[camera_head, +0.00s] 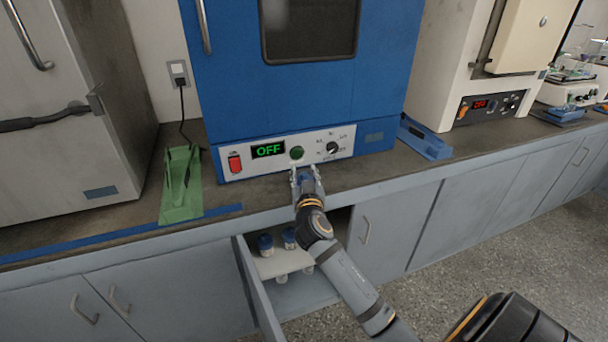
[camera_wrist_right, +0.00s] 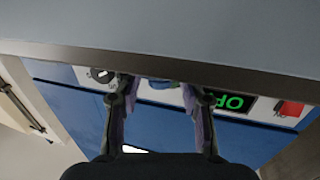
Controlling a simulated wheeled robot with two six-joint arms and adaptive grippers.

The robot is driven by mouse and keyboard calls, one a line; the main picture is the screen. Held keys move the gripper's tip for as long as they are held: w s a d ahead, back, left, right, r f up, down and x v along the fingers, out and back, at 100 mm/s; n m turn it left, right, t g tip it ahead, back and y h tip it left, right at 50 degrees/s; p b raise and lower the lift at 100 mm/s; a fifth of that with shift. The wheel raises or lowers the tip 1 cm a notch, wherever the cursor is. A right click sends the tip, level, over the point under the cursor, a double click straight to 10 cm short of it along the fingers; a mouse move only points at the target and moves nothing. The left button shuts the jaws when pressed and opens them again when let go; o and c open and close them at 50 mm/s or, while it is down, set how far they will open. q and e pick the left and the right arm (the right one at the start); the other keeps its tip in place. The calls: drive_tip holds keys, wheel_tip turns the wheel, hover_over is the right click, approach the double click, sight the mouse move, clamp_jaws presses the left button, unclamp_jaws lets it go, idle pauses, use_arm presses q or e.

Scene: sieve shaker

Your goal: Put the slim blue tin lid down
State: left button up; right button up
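My right gripper (camera_head: 306,172) is at the counter's front edge, below the green button of the blue oven. In the right wrist view its two fingers (camera_wrist_right: 162,92) stand apart. A small blue patch (camera_wrist_right: 166,84) shows between the fingertips and may be the slim blue tin lid. Blue also shows between the fingers in the head view. I cannot tell whether the fingers touch it or whether it rests on the counter. Two blue-topped tins (camera_head: 266,243) (camera_head: 289,236) stand in the open compartment below. My left gripper is not in view.
The blue oven (camera_head: 290,90) stands right behind the gripper, its display reading OFF. An open cabinet door (camera_head: 258,290) juts out below the counter (camera_head: 120,225). A green holder (camera_head: 181,185) stands at left and a blue one (camera_head: 425,138) at right. Only a narrow counter strip fronts the oven.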

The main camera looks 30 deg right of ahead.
drive_tip(key=shift+v, duration=6.05)
drive_tip(key=s+a+f+n+g+y, duration=0.2)
drive_tip(key=f+g+y, duration=0.15)
drive_tip(key=f, duration=1.45)
drive_tip(key=s+a+f+n+g+y, duration=0.2)
drive_tip(key=s+f+n+g, duration=0.15)
drive_tip(key=f, duration=1.45)
drive_tip(key=s+f+g+y, duration=0.2)
drive_tip(key=s+f+g, duration=0.5)
drive_tip(key=s+f, duration=1.5)
drive_tip(key=shift+s+d, duration=0.2)
drive_tip(key=shift+s, duration=0.15)
drive_tip(key=shift+n, duration=0.25)
